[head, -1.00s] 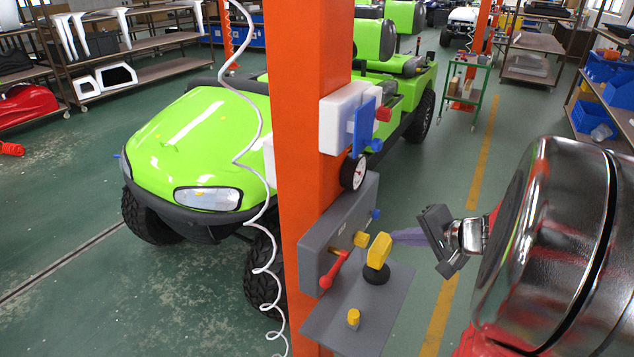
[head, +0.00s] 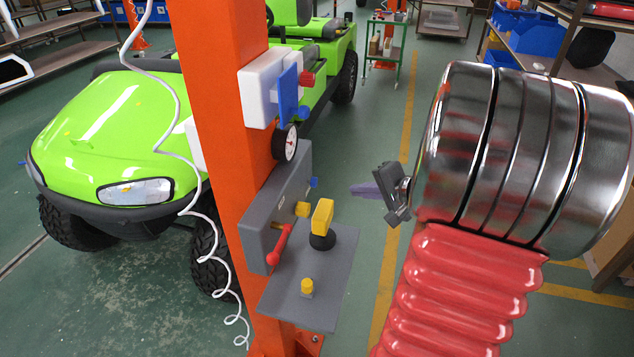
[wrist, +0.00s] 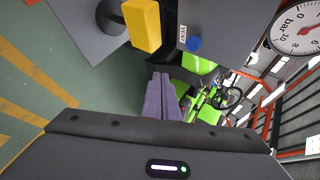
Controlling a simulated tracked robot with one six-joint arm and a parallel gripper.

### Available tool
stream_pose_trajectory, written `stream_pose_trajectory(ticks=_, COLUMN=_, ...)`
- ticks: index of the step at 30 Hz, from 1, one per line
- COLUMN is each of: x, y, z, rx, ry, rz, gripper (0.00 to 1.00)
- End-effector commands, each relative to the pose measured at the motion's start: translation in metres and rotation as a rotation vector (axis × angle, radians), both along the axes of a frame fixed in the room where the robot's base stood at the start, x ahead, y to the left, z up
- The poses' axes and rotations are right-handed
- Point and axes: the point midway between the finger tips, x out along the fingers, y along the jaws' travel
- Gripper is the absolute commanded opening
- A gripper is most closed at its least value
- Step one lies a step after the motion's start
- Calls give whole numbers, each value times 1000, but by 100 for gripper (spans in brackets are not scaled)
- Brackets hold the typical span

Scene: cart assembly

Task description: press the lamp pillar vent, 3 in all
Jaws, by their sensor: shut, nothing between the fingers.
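The vent is a small blue button (head: 313,182) on the grey box (head: 265,222) fixed to the orange pillar (head: 222,130). The wrist view shows the blue button (wrist: 194,43) beside a small white label that seems to read VENT. My gripper (head: 352,189) has purple fingers, closed together and empty. It is to the right of the button, with a visible gap. In the wrist view the fingertips (wrist: 160,76) lie below and left of the button, not touching it.
A yellow knob on a black base (head: 322,222) and a small yellow button (head: 307,286) stand on a grey shelf (head: 335,270). A red lever (head: 280,245) is on the box. A gauge (head: 285,143) and white box (head: 262,88) sit above. A green cart (head: 100,130) stands behind.

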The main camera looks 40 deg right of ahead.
Motion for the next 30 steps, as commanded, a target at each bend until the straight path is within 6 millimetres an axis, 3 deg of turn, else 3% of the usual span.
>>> stream_pose_trajectory(ticks=18, x=51, y=40, z=0, rx=1, ry=0, rz=5, gripper=0)
stream_pose_trajectory(ticks=30, x=58, y=45, z=0, rx=1, ry=-1, rz=3, gripper=0)
